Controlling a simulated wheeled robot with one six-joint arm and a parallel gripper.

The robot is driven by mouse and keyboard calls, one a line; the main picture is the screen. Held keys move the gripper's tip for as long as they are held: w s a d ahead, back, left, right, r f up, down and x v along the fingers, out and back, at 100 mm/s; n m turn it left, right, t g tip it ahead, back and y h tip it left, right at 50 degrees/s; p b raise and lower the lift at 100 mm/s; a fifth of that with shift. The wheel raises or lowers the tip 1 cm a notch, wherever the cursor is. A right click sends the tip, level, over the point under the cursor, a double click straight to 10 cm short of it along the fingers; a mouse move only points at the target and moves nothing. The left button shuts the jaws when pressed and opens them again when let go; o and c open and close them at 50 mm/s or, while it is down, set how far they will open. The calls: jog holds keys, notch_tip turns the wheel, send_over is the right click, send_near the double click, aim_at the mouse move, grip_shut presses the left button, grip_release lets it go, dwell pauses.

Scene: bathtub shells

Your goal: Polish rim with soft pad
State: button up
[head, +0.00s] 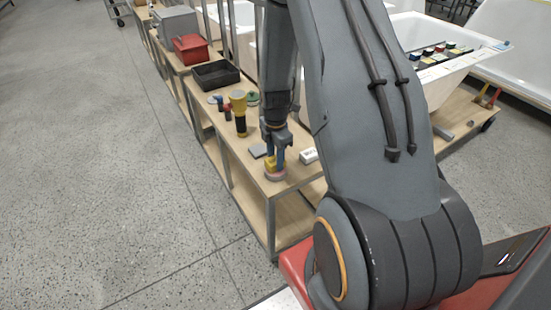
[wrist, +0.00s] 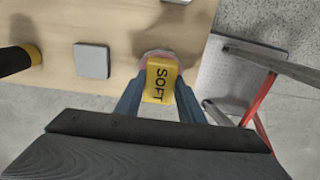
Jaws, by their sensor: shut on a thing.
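My gripper (head: 275,160) points down over the near end of the wooden bench (head: 238,152), with its two blue fingers shut on the soft pad. The soft pad (wrist: 161,80) has a yellow grip block marked "SOFT" and a pinkish round base, which also shows in the head view (head: 274,175). The pad is upright at or just above the bench top; I cannot tell whether it touches. A white bathtub shell (head: 440,84) with a pale rim stands to the right, partly hidden behind my arm.
A flat grey square (wrist: 92,61) and a white labelled block (head: 309,156) lie beside the pad. A yellow and black cylinder (head: 239,113), a black tray (head: 215,74) and a red bin (head: 190,48) stand farther back. Open speckled floor (head: 90,150) lies left.

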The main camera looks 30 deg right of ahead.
jog(key=shift+f, duration=0.6)
dwell(1.4)
jog(key=shift+r, duration=0.1)
jog(key=shift+r+p, duration=2.3)
jog(key=shift+r, duration=1.2)
